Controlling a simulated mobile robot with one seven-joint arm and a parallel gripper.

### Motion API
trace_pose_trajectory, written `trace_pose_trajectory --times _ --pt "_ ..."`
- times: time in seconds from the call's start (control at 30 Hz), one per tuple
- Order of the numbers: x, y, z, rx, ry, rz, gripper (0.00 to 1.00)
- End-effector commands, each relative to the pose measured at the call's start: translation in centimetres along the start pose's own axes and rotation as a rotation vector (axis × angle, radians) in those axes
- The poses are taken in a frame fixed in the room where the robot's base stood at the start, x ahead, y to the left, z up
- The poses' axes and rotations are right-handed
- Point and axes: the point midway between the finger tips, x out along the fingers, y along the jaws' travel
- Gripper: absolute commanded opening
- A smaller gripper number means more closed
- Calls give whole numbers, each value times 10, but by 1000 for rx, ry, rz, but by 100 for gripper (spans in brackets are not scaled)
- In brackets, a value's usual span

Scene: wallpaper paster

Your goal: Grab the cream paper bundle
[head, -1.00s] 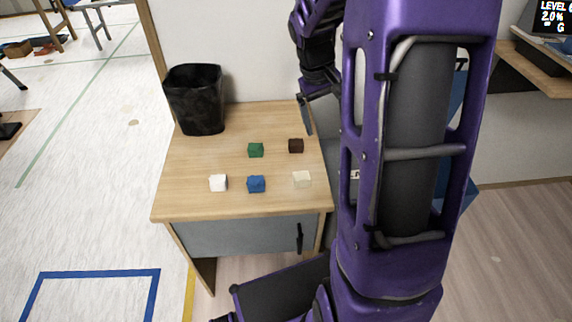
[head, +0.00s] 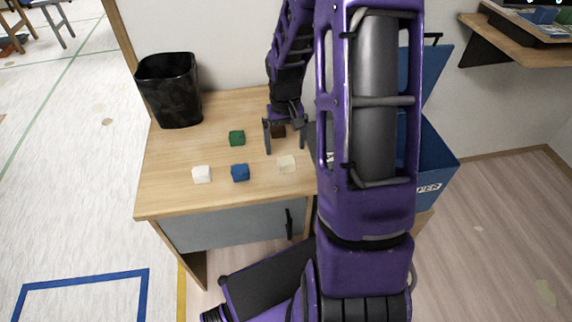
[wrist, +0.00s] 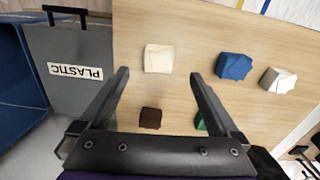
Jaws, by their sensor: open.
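The cream paper bundle (head: 286,164) is a small pale block on the front right of the wooden table. It also shows in the wrist view (wrist: 159,58), ahead of the fingertips and between their lines. My gripper (head: 284,150) is open and empty, pointing down over the table behind the cream bundle. In the wrist view its two fingers (wrist: 160,74) are spread wide, with the cream bundle apart from both. A dark brown block (head: 278,131) lies behind the fingers and is partly hidden in the head view.
A blue block (head: 240,172) and a white block (head: 201,174) lie left of the cream bundle, with a green block (head: 237,138) behind. A black bin (head: 168,90) stands at the back left. A blue bin (head: 432,160) and a grey bin labelled PLASTIC (wrist: 75,71) are beside the table.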

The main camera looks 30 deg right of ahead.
Motion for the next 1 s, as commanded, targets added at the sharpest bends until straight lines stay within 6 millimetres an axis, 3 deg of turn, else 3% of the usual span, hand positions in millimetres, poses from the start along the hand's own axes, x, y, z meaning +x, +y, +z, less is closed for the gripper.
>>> trace_pose_trajectory --times 0.4,0.7,0.77,1.0 --pt "49 2 2 -1 -2 0 98" --pt "55 2 1 -1 0 0 98" --pt "55 2 1 -1 0 0 90" --pt "54 2 1 -1 0 0 47"
